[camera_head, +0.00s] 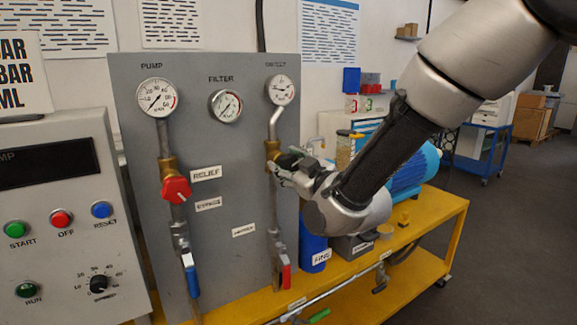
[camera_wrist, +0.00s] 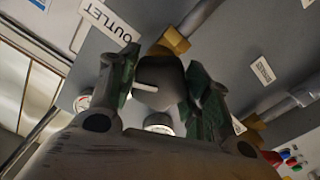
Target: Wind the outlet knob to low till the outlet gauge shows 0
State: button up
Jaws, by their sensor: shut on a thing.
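The outlet gauge (camera_head: 281,90) is at the upper right of the grey panel in the head view. Its needle stands away from vertical, but its figures are too small to read surely. A pipe runs down from it to a brass valve body (camera_head: 272,150). My gripper (camera_head: 288,160) is at this valve, and it hides the outlet knob in the head view. In the wrist view the dark outlet knob (camera_wrist: 163,82), with a white pointer line, sits between the two fingers of my gripper (camera_wrist: 160,75), which is shut on it. An OUTLET label (camera_wrist: 110,20) is beside it.
A red relief knob (camera_head: 176,190) and the pump gauge (camera_head: 157,98) are on the panel's left, the filter gauge (camera_head: 225,105) between. A red-handled valve (camera_head: 285,272) hangs below my gripper. A blue cylinder (camera_head: 314,252) stands on the yellow bench (camera_head: 430,228).

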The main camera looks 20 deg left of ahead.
jog(key=n, duration=0.6)
jog(key=shift+f, duration=0.15)
jog(key=n, duration=0.6)
jog(key=shift+n, duration=0.4)
jog(key=o, duration=1.1)
jog(key=shift+c, duration=0.2)
jog(key=shift+s+d, duration=0.1)
jog(key=v, duration=1.1)
jog(key=shift+s+d, duration=0.25)
jog(key=shift+d, duration=0.1)
